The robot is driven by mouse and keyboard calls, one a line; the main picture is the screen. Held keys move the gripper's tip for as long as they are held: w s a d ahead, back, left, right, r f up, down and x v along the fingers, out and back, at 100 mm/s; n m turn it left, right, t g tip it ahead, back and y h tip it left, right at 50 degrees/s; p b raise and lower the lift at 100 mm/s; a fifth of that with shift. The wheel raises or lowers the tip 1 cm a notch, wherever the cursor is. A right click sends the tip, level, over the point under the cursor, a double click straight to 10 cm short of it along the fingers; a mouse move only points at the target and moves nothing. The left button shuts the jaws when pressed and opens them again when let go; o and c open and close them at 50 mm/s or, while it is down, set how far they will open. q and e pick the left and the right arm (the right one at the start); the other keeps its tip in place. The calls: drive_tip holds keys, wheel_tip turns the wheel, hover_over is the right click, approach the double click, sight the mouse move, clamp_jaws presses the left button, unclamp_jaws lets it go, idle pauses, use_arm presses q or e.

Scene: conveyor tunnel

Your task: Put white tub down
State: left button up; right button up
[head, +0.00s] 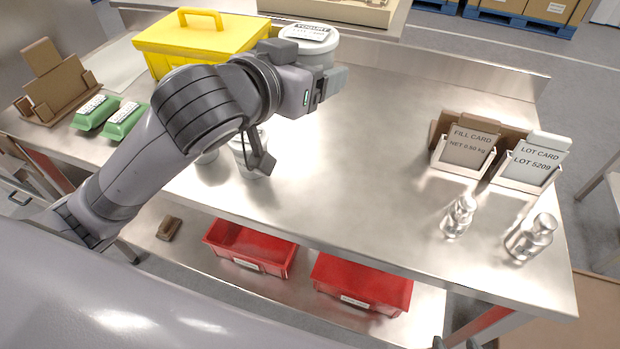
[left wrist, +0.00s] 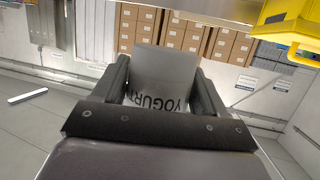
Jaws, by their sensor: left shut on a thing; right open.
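The white tub (head: 318,48), marked "YOGURT" on its lid card, is held in my left gripper (head: 322,76) near the back of the steel table (head: 350,200). In the left wrist view the tub (left wrist: 163,78) sits between the two dark fingers of that gripper (left wrist: 163,92), its lettering upside down. The arm hides the tub's underside, so I cannot tell whether it touches the table. My right gripper (head: 456,344) shows only as dark fingertips at the bottom edge, apart and empty.
A yellow box (head: 190,42) stands left of the tub. Another pale container (head: 252,160) stands partly behind my arm. Card holders (head: 463,150) and metal weights (head: 458,216) stand at the right. Red bins (head: 250,250) are below. The table's middle is clear.

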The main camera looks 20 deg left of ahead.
use_arm(q)
drive_tip(key=b, duration=0.3)
hover_over(309, 183)
wheel_tip(309, 183, down, 15)
drive_tip(key=shift+r, duration=0.2)
drive_tip(key=shift+f, duration=2.45)
drive_tip(key=shift+f+b, duration=0.2)
drive_tip(key=shift+b, duration=0.1)
drive_tip(key=o, duration=1.5)
drive_tip(key=shift+f, duration=0.1)
